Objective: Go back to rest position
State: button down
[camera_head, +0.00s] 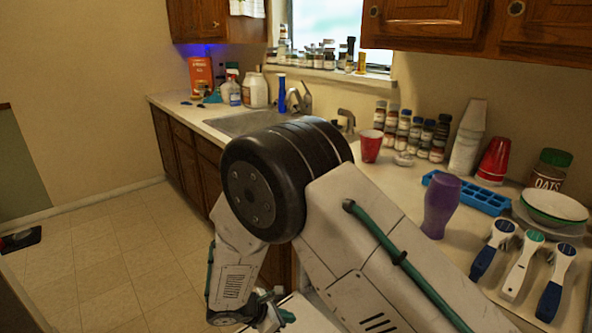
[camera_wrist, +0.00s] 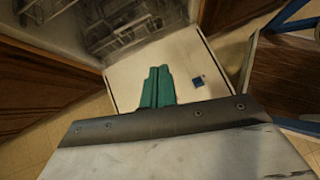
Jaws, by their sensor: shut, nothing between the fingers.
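My gripper (camera_wrist: 157,87) shows in the wrist view as two teal fingers, closed together with nothing between them. It is above a flat white panel. In the head view my gripper (camera_head: 272,312) is at the bottom, low in front of the counter and partly hidden by my arm. My arm is bent, with its large black joint in the middle of the head view in front of the sink.
A small blue object (camera_wrist: 198,81) lies on the white panel (camera_wrist: 128,88), right of my fingers. The counter (camera_head: 400,172) holds a purple vase (camera_head: 440,207), a red cup (camera_head: 370,146), a blue tray (camera_head: 468,194) and several scoops. Floor (camera_head: 95,262) at left is mostly clear.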

jog(key=s+d+r+m+g, duration=0.2)
jog(key=d+r+m, duration=0.25)
jog(key=r, duration=0.25)
jog(key=s+d+r+m+g, duration=0.2)
jog(key=s+d+r+m, duration=0.1)
jog(key=d+r, duration=0.3)
jog(key=s+d+r+m+y, duration=0.4)
jog(key=s+d+r+m, duration=0.4)
jog(key=r, duration=0.4)
jog(key=s+d+r+m+t+y, duration=0.1)
jog(key=s+d+r+m+y, duration=0.3)
jog(key=s+d+r+m, duration=0.3)
jog(key=s+d+r, duration=0.4)
jog(key=s+r, duration=0.1)
jog(key=r, duration=0.1)
jog(key=shift+s+m, duration=0.2)
jog(key=shift+m, duration=0.15)
jog(key=shift+d, duration=0.1)
